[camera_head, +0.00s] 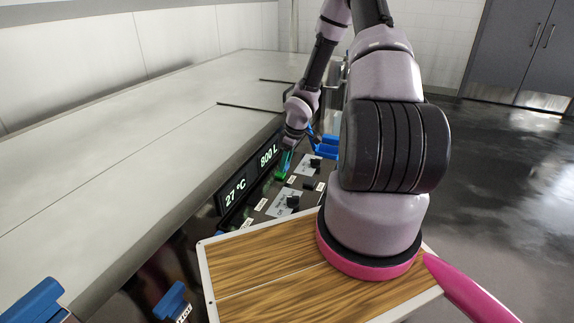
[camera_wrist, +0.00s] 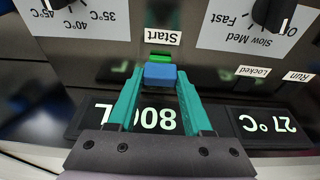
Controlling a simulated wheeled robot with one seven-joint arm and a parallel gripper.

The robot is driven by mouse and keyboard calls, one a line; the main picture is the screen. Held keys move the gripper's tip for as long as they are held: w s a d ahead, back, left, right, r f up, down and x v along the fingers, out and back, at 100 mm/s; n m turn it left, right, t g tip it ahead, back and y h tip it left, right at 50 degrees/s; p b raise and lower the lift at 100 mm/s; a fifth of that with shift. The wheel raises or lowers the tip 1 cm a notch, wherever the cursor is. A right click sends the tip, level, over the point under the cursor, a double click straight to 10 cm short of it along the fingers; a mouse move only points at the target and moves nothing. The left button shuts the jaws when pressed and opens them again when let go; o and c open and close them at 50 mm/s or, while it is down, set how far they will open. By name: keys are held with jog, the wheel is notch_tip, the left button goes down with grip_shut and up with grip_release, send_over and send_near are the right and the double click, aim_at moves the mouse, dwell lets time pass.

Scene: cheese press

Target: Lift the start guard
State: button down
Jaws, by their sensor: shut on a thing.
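The start guard (camera_wrist: 160,72) shows in the wrist view as a small blue block by the "Start" label (camera_wrist: 160,37). A green piece (camera_wrist: 161,56) shows between the block and the label. My gripper (camera_wrist: 160,76) has its two teal fingers closed on the sides of the blue block. In the head view my gripper (camera_head: 285,166) reaches down to the control panel next to a green part (camera_head: 280,175); the blue block cannot be made out there. How far the guard is raised cannot be told.
An "800 L" display (camera_wrist: 155,119) lies under the fingers, with a "27 °C" display (camera_wrist: 270,124) beside it. Black dials (camera_wrist: 272,12) stand on the panel. Blue handles (camera_head: 325,142) are just right of my gripper. A long pale tabletop (camera_head: 110,135) spreads to the left.

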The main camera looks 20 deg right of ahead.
aim_at(276, 169)
jog(key=w+a+r+g+h, duration=0.1)
jog(key=a+g+h, duration=0.1)
jog(key=g+h, duration=0.1)
jog(key=shift+w+r, duration=0.35)
jog(key=shift+r, duration=0.05)
jog(key=shift+w+a+r+g+h, duration=0.15)
jog(key=shift+w+a+g+h, duration=0.1)
jog(key=shift+g+h, duration=0.25)
jog(key=shift+w+a+r+g+h, duration=0.15)
jog(key=shift+w+g+h, duration=0.1)
jog(key=shift+g+h, duration=0.25)
jog(key=shift+w+a+r+g+h, duration=0.1)
jog(key=shift+w+a+g+h, duration=0.2)
jog(key=shift+g+h, duration=0.25)
jog(key=shift+w+a+g+h, duration=0.3)
jog(key=shift+g+h, duration=0.25)
jog(key=shift+c, duration=1.6)
grip_release()
jog(key=v, duration=1)
jog(key=shift+w+a+r, duration=0.25)
jog(key=shift+w, duration=0.05)
